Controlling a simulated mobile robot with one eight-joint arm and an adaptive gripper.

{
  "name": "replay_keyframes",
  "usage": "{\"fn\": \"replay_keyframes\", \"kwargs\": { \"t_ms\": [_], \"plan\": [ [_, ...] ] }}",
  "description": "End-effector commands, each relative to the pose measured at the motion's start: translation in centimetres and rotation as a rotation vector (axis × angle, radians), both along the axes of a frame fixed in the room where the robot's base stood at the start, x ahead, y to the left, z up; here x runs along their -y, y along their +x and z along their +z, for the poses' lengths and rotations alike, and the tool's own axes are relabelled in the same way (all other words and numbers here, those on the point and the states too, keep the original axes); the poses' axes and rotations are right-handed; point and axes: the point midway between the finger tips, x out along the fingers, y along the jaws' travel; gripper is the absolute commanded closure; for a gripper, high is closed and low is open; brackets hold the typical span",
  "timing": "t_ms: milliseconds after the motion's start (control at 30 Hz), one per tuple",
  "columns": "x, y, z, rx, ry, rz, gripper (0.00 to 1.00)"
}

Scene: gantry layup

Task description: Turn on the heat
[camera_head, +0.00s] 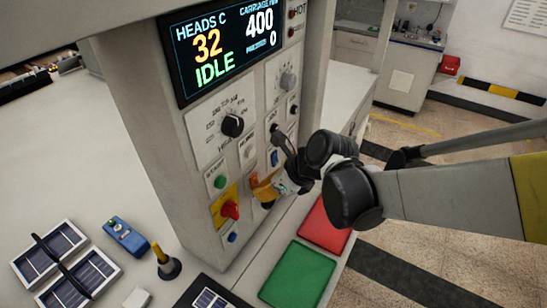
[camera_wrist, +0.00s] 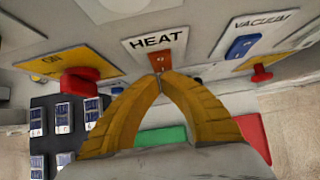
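The control panel's HEAT label (camera_wrist: 156,41) shows in the wrist view, with a small orange-red switch (camera_wrist: 160,62) below it. My gripper (camera_wrist: 161,76) has its yellow fingertips together just in front of this switch. They overlap its lower edge in the picture, and I cannot tell whether they touch it. In the head view my gripper (camera_head: 259,190) is at the lower part of the panel, beside the orange switch (camera_head: 254,180). The display (camera_head: 220,50) reads HEADS C 32, IDLE. The switch's position is unclear.
A red rotary handle (camera_head: 230,210) on a yellow plate is left of the switch. A blue VACUUM switch (camera_wrist: 240,46) and another red knob (camera_wrist: 261,73) are to the right. Green (camera_head: 298,276) and red (camera_head: 325,226) mats lie below the panel.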

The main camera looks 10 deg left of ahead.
Motion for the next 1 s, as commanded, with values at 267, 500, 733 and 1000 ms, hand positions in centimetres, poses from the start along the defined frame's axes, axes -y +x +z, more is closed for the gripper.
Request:
{"fn": "replay_keyframes", "kwargs": {
  "t_ms": [267, 500, 733, 1000],
  "plan": [
    [-0.7, 0.3, -0.4, 0.0, 0.0, 0.0, 1.0],
    [-0.7, 0.3, 0.1, 0.0, 0.0, 0.0, 1.0],
    [-0.7, 0.3, 1.2, 0.0, 0.001, 0.0, 1.0],
    [-0.7, 0.3, 1.2, 0.0, 0.001, 0.001, 1.0]
  ]
}}
